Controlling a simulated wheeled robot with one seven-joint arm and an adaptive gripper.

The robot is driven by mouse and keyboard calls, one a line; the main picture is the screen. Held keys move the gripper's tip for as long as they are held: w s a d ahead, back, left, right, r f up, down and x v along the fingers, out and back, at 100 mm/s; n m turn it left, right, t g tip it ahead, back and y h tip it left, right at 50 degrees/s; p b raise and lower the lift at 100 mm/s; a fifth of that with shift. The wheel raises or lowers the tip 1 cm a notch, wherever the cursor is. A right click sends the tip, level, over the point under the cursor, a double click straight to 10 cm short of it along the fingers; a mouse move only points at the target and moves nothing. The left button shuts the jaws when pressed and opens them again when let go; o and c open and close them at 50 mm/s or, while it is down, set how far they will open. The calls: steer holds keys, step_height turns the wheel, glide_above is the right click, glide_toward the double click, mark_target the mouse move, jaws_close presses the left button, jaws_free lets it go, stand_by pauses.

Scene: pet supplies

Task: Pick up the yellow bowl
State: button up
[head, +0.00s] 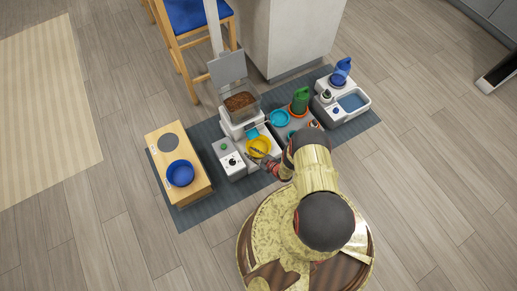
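The yellow bowl (260,144) sits at the front of the pet feeder (238,127), near the middle of the head view. My arm reaches in from the lower right, and my gripper (257,155) is at the bowl's near side, overlapping its lower edge in the picture. The fingers are dark and small here. I cannot tell whether they touch the bowl or whether they are open or shut. Part of the bowl's near rim is hidden behind my gripper.
A wooden stand (190,196) with a blue bowl (180,173) is at the left. To the right are a light blue bowl (280,118), a green container (300,100) and a water fountain (350,103). All stand on a dark mat (190,218).

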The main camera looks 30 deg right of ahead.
steer(key=c, duration=0.6)
jaws_close()
steer(key=shift+r, duration=0.1)
